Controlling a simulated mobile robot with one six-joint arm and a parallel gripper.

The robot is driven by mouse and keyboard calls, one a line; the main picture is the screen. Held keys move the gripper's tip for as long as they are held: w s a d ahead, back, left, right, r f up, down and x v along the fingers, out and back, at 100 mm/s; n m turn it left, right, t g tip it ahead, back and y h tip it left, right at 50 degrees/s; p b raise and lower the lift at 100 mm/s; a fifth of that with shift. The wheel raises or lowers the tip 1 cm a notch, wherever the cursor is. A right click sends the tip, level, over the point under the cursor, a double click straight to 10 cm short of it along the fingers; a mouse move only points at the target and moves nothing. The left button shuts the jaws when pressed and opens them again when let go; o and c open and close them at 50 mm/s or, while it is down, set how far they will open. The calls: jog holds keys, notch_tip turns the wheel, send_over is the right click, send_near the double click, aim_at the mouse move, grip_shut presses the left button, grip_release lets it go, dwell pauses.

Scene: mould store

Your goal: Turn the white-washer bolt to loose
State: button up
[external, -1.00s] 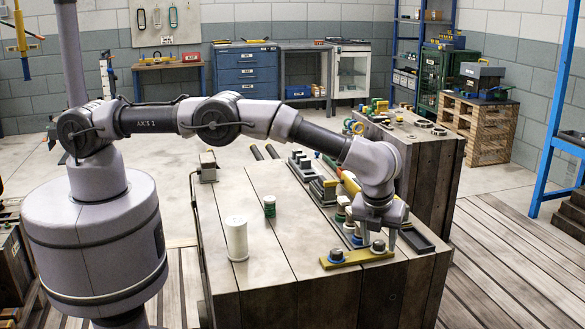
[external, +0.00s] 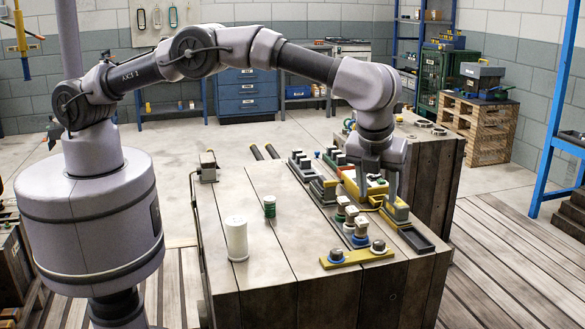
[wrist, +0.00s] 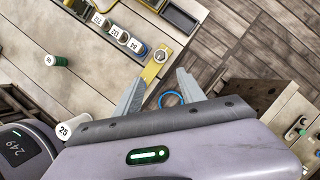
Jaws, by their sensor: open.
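The yellow plate (external: 357,259) lies near the front edge of the wooden bench and carries two bolts. The white-washer bolt (external: 378,247) is at its right end; the blue-washer bolt (external: 337,256) is at its left end. In the wrist view the white-washer bolt (wrist: 160,55) shows on the yellow plate (wrist: 151,72), just beyond my fingertips. My gripper (external: 377,196) is open and empty, raised above the bench and further back than the plate. Both fingers show apart in the wrist view (wrist: 161,77). I cannot read how far the bolt is turned.
Several numbered blocks (external: 361,229) stand in a row behind the plate. A dark tray (external: 417,239) lies to the right. A white cylinder (external: 236,239) and a green spool (external: 269,207) stand on the left of the bench, with clear planks around them.

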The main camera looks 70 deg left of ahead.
jog(key=n+h+p, duration=0.2)
jog(key=n+h, duration=0.4)
jog(key=n, duration=1.2)
send_near(379, 242)
jog(key=b+x, duration=0.5)
jog(key=x, duration=0.3)
jog(key=shift+f, duration=0.3)
grip_shut()
